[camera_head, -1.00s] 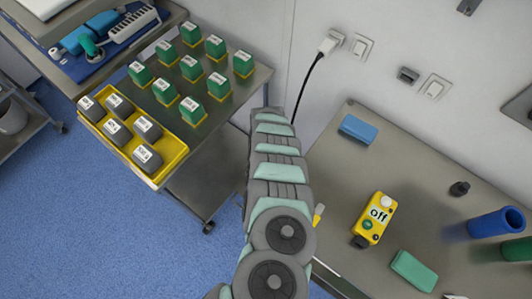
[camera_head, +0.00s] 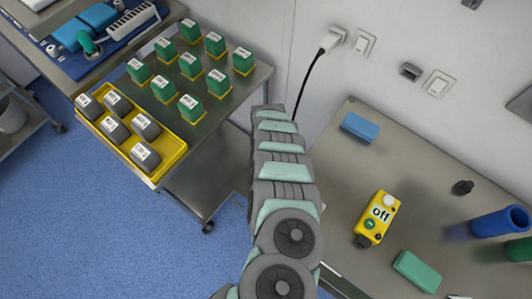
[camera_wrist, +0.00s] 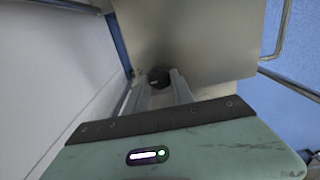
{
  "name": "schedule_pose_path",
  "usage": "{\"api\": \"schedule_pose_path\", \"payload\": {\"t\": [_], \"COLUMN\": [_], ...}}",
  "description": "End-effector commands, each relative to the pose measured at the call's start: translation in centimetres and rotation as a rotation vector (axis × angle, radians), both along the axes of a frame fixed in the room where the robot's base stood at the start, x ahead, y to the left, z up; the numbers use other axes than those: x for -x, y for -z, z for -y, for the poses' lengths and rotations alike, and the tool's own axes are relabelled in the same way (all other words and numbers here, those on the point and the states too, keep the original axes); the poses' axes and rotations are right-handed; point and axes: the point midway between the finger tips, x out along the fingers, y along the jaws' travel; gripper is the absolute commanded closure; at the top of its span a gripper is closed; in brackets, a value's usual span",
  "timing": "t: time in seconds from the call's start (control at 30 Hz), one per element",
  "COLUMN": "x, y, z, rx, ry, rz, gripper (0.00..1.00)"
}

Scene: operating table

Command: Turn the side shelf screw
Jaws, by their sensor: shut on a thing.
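The side shelf screw (camera_wrist: 159,78) is a dark round knob in the wrist view, at the metal side panel of the shelf (camera_wrist: 205,40). My gripper (camera_wrist: 160,79) reaches up to it with one pale finger on each side, and is shut on it. The fingers hide the knob's flanks, and its turn angle cannot be told. In the head view my arm covers the gripper and the screw.
A metal cart (camera_head: 245,98) with green boxes and a yellow tray (camera_head: 168,165) of grey boxes stands left of my arm. A table (camera_head: 440,180) at right holds a yellow "off" box (camera_head: 377,219), blue and green blocks, and cylinders. A wall (camera_wrist: 45,70) lies close at left in the wrist view.

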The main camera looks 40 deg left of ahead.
Motion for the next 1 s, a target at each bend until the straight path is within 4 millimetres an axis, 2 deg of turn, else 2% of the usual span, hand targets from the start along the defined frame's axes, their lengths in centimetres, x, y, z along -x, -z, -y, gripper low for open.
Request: {"api": "schedule_pose_path", "payload": {"t": [0.03,0.07,0.3,0.57,0.67,0.83,1.0], "x": [0.0,0.0,0.0,0.0,-0.1,-0.3,-0.3], "y": [0.0,0.0,0.0,-0.1,-0.7,-3.4,-6.9], "z": [0.0,0.0,0.0,0.0,0.0,0.1,0.1], "rx": [0.0,0.0,0.0,0.0,0.0,0.001,0.0], "ry": [-0.001,0.0,0.0,0.001,0.0,0.001,0.0], "rz": [0.0,0.0,0.0,0.0,0.001,0.004,0.004], "gripper": [1.0,0.7,0.51,0.49,0.49,0.49,0.49]}}
